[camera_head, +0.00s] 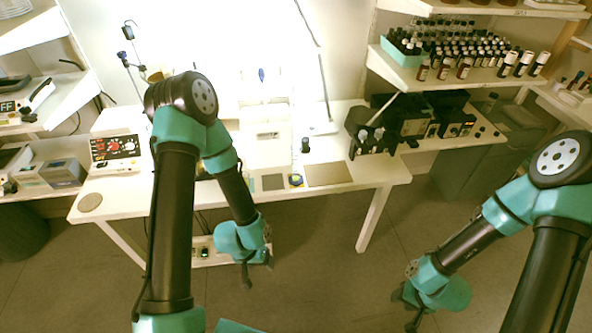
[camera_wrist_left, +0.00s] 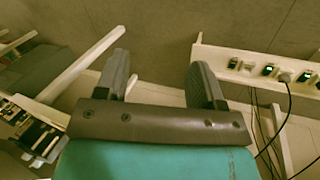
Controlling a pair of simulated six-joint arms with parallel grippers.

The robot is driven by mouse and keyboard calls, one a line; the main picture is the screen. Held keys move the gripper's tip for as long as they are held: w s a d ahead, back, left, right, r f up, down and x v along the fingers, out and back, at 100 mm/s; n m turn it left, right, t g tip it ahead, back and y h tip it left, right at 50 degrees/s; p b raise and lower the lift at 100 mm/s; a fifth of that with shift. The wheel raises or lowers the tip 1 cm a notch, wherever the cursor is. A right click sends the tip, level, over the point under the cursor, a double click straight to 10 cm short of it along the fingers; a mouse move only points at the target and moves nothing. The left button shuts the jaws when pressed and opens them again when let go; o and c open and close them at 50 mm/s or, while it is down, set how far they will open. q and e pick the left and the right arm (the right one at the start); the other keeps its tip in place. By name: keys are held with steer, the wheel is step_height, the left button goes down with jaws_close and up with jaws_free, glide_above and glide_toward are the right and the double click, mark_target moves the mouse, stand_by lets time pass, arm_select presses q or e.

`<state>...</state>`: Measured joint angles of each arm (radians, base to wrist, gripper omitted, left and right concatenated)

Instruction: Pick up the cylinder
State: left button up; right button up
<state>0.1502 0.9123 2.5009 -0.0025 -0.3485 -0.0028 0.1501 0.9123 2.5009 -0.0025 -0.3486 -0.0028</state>
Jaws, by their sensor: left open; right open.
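A small dark upright cylinder-shaped bottle (camera_head: 305,145) stands on the white table (camera_head: 372,172), right of the white equipment; I cannot tell if it is the cylinder meant. My left gripper (camera_head: 257,268) hangs in front of the table's front edge, below the tabletop and apart from the bottle. In the left wrist view its two fingers stand wide apart with nothing between them (camera_wrist_left: 162,78). My right gripper (camera_head: 408,306) hangs over the floor at the lower right, far from the table items; it is open and I see nothing in it.
Several dark bottles (camera_head: 465,68) fill the shelf at upper right. Black devices (camera_head: 371,134) stand at the table's right end. A control box with a red panel (camera_head: 116,148) stands at the left. A power strip (camera_wrist_left: 245,65) with cables lies below the table.

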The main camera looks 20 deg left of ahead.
arm_select(q)
steer(key=w+d+r+m+g+y, duration=0.1)
steer(key=w+d+r+m, duration=0.2)
steer(key=w, duration=0.4)
steer(key=w+d+r+m, duration=0.1)
steer(key=w+r+m, duration=0.35)
steer(key=w, duration=0.25)
steer(key=w+d+r+m+g+y, duration=0.1)
steer(key=w+d+r+m, duration=0.1)
steer(key=w+m, duration=0.4)
steer(key=w+d+r+m+y, duration=0.1)
steer(key=w+r, duration=0.3)
steer(key=r, duration=0.4)
steer(key=w+d+r+m+y, duration=0.1)
steer(key=w+r+m+y, duration=0.2)
steer(key=r, duration=0.6)
steer(key=w+d+r+m+t+y, duration=0.1)
steer(key=w+r+m+y, duration=0.1)
steer(key=w+r, duration=0.5)
steer(key=shift+r, duration=0.8)
steer(key=shift+s+f+m, duration=0.1)
steer(key=shift+f+m, duration=0.05)
steer(key=shift+m, duration=0.1)
steer(key=x, duration=1.2)
steer(key=shift+a, duration=0.15)
